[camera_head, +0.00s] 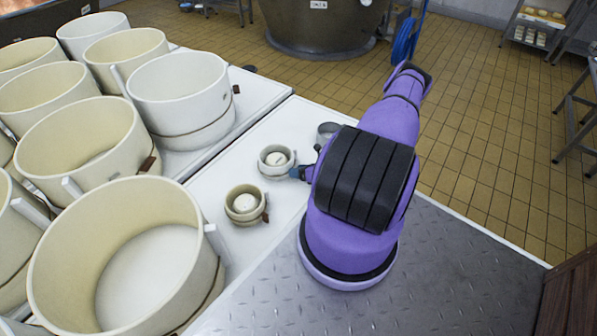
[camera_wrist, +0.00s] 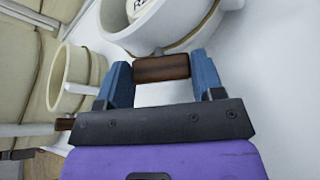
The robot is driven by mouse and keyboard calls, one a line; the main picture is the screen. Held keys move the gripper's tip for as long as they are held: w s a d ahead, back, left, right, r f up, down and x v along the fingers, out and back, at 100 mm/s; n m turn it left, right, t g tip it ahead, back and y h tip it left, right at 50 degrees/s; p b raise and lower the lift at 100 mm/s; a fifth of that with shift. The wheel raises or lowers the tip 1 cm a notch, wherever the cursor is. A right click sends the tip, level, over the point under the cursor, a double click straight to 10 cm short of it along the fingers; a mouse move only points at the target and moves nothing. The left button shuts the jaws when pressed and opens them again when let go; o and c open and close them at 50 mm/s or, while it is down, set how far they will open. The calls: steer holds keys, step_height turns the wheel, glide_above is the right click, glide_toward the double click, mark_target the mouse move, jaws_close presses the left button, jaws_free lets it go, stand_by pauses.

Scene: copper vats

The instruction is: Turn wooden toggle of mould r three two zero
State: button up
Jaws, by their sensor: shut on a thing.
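A small pale mould (camera_head: 276,161) with a white round piece inside stands on the white table, left of my arm. In the wrist view the mould (camera_wrist: 175,35) fills the top, with dark marks on the white piece inside that I cannot read. Its brown wooden toggle (camera_wrist: 162,68) lies crosswise at the near side of the mould. My gripper (camera_wrist: 163,77) has one blue finger at each end of the toggle and is shut on it. In the head view my gripper (camera_head: 301,172) is at the mould's right side, mostly hidden by my arm.
A second small mould (camera_head: 245,205) with a brown toggle stands close by, nearer the camera. A grey ring-like vessel (camera_head: 327,131) is partly hidden behind my arm. Several large cream moulds (camera_head: 115,255) crowd the left. A copper vat (camera_head: 322,28) stands beyond on tiled floor.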

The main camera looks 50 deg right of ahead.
steer(key=n, duration=0.1)
steer(key=n+h, duration=0.2)
steer(key=shift+a+n, duration=0.25)
steer(key=shift+n, duration=0.15)
steer(key=shift+r+h, duration=0.1)
steer(key=shift+h, duration=0.2)
steer(key=o, duration=0.6)
steer(key=shift+o, duration=0.2)
steer(key=v, duration=1)
steer(key=shift+s+r, duration=0.2)
steer(key=shift+s, duration=0.15)
